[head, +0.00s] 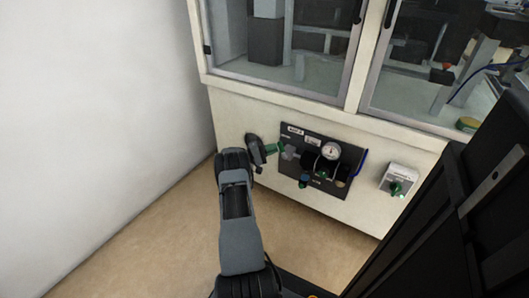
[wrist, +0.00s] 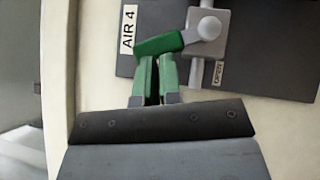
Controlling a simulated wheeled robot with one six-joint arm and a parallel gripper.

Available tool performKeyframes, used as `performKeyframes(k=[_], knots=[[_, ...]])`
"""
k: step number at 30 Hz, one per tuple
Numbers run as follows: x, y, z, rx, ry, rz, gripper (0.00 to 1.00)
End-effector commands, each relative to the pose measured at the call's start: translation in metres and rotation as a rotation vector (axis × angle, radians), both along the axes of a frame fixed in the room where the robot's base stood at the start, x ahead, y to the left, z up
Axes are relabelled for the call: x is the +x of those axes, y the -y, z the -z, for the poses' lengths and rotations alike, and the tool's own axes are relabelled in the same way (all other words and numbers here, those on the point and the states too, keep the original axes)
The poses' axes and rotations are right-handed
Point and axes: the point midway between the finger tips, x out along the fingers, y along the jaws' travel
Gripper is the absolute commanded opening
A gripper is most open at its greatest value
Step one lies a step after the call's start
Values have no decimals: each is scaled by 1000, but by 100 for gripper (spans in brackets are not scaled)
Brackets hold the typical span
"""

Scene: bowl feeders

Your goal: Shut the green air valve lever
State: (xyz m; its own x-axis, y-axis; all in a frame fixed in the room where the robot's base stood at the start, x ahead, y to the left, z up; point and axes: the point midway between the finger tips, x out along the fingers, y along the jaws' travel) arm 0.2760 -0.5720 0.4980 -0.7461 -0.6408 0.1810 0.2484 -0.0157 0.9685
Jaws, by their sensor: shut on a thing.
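The green air valve lever (wrist: 160,44) shows at the top of the wrist view, reaching left from a light grey valve body (wrist: 207,47). In the head view my gripper (head: 259,150) is at the panel's left edge. The fingertips' exact contact is partly hidden behind the lever.
The dark panel (head: 288,182) carries a round gauge (head: 331,151), a teal knob (head: 304,180) and a blue hose (head: 361,165). "AIR 4" (wrist: 129,29) and "OPEN" (wrist: 219,73) labels flank the valve. A grey box with a green knob (head: 397,188) is to the right. A wall stands left.

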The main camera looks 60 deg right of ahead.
Motion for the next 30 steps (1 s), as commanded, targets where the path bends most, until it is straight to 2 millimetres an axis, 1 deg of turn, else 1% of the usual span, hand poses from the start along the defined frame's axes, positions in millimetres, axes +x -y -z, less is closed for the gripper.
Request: performKeyframes(k=[1,6,12,21,30], knots=[[-5,3,-3,0,45,-1,0],[-9,2,-9,2,38,-6,0],[-13,1,-16,-12,171,-11,0],[-15,-2,-18,-19,277,-16,0],[-16,-2,-19,-21,302,-15,0]])
